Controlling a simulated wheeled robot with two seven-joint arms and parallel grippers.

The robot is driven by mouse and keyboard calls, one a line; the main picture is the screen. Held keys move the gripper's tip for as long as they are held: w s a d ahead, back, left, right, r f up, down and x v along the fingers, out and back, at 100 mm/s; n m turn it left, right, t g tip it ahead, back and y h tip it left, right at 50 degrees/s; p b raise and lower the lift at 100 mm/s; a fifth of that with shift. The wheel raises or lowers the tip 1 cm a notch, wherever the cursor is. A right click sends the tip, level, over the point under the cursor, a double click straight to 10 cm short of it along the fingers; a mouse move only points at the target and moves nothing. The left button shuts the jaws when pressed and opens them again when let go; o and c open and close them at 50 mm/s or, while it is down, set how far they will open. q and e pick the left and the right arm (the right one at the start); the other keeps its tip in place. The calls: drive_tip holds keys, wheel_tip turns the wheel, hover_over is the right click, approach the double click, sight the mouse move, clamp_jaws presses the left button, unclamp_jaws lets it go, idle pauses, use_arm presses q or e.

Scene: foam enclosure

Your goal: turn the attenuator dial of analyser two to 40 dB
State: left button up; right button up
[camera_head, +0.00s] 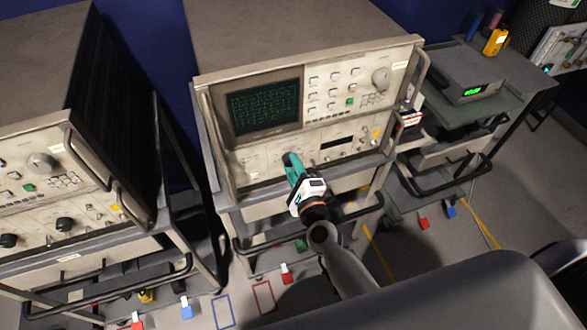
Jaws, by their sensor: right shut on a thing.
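The middle analyser (222,93) stands on a cart, with a lit green-traced screen (264,107) at its upper left and buttons at its upper right. My right gripper (290,160) reaches up to the lower left of its front panel. Its teal fingers are shut on a dial there, which they hide. The dial's pointer and dB marks cannot be read. I cannot read a label saying which analyser is number two. My left gripper is out of view.
Another analyser (45,120) with black knobs (65,224) stands on a cart at the left. A grey instrument with a green display (473,91) stands at the right. Cart handles (352,212) stick out below. Red and blue tags lie on the floor.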

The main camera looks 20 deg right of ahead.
drive_tip(key=shift+d+m, duration=0.1)
drive_tip(key=shift+m, duration=0.4)
drive_tip(key=o, duration=1)
drive_tip(key=shift+c, duration=0.2)
drive_tip(key=shift+s+f, duration=0.1)
drive_tip(key=s+b, duration=0.3)
drive_tip(key=s, duration=0.8)
drive_tip(key=shift+s+d, duration=0.2)
drive_tip(key=shift+s, duration=0.2)
